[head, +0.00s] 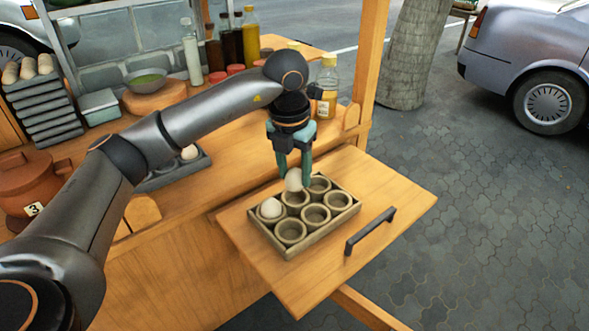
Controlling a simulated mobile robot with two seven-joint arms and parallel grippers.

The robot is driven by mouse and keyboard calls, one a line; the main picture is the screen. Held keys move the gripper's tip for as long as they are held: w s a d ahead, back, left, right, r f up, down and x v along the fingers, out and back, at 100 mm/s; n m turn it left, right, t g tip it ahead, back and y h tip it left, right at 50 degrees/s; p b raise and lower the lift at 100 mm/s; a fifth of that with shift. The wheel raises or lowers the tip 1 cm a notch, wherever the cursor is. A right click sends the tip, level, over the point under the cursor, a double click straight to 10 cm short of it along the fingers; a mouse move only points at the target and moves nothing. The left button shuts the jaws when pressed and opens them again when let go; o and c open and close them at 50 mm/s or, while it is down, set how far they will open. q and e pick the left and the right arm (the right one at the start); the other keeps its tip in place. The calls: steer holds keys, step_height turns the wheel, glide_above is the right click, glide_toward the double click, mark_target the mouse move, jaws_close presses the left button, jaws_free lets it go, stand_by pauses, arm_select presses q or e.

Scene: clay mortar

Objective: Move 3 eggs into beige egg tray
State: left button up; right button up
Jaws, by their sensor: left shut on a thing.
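The beige egg tray (262,226) rests on the pulled-out wooden board. It has two rows of round cups. One egg (271,208) sits in the left cup of its back row. My left gripper (292,175) points down over the back row and is shut on a second egg (293,181), which is at or just above the middle cup; I cannot tell if it touches the cup. The other cups look empty. Another egg (190,152) lies in a dark tray (190,168) on the counter, partly hidden behind my left arm. My right gripper is not in view.
The board (340,235) has a dark handle (370,231) at its front right. Bottles (327,86) stand on the counter behind my gripper, near a wooden post (371,60). A clay pot (32,185) and stacked grey trays (45,112) stand at the left.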

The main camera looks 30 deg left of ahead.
mark_target(294, 187)
arm_select(q)
steer(key=shift+f+b, duration=1.05)
steer(key=shift+f, duration=0.55)
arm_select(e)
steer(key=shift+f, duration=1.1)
arm_select(q)
steer(key=shift+f+b, duration=0.35)
steer(key=shift+f, duration=0.25)
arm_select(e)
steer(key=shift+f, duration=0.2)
arm_select(q)
steer(key=o, duration=0.9)
steer(key=shift+c, duration=0.2)
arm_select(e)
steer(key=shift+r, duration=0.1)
arm_select(q)
steer(key=r, duration=0.4)
steer(key=s+r+p, duration=0.1)
steer(key=r, duration=0.3)
steer(key=r+p, duration=0.1)
steer(key=r, duration=0.3)
steer(key=shift+s, duration=0.2)
steer(key=shift+r+p, duration=0.3)
steer(key=shift+p, duration=0.05)
steer(key=shift+s, duration=0.1)
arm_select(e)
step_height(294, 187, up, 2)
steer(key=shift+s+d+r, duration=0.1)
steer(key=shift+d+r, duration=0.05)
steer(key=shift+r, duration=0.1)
